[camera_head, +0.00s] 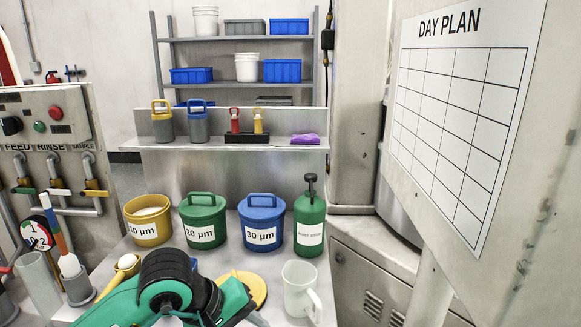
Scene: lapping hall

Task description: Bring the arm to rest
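A teal and black arm of mine (172,285) reaches in at the bottom of the head view, low over the front of the metal bench. It bends at a thick black joint and runs out at the bottom edge. It hides part of the bench and part of a yellow lid (252,288) behind it. I see no fingertips of either gripper, and no object is visibly held.
Behind the arm stand an open yellow tub (148,232), a lidded green tub (203,236), a lidded blue tub (262,236) and a green pump bottle (310,237). A valve panel (48,130) is left; a day-plan board (462,110) is right. A shelf (230,144) runs behind.

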